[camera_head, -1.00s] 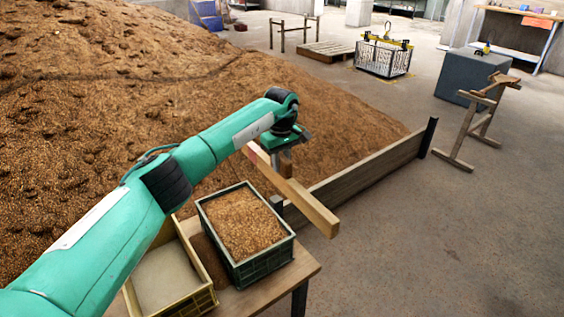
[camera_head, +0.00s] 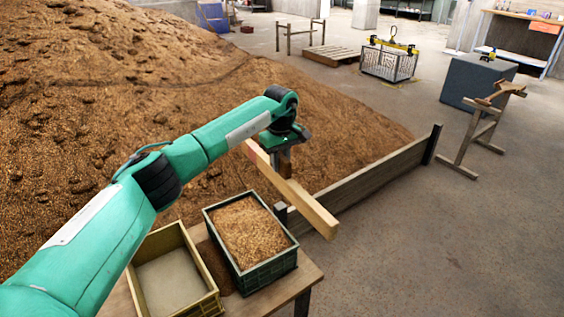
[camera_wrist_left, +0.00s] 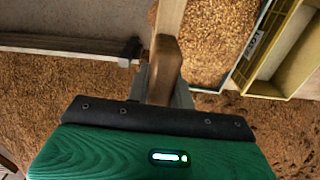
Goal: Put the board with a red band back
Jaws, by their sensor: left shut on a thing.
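My left gripper (camera_head: 284,160) is shut on a long pale wooden board (camera_head: 312,207) and holds it in the air. In the head view the board slants from behind the gripper towards the lower right. A faint reddish patch shows near its far end, partly behind the arm. In the left wrist view the board (camera_wrist_left: 170,22) runs up from between the fingers (camera_wrist_left: 163,88). A low wooden wall (camera_head: 375,175) stands along the edge of the grain heap between dark posts (camera_head: 433,145). The held board hides part of its near end. My right gripper is not in view.
A green crate of grain (camera_head: 248,232) and a yellowish crate (camera_head: 133,280) with a pale floor stand on a wooden table (camera_head: 268,300) below the board. A grain heap (camera_head: 110,100) fills the left. A wooden stand (camera_head: 480,130) is at right. The concrete floor (camera_head: 430,240) is clear.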

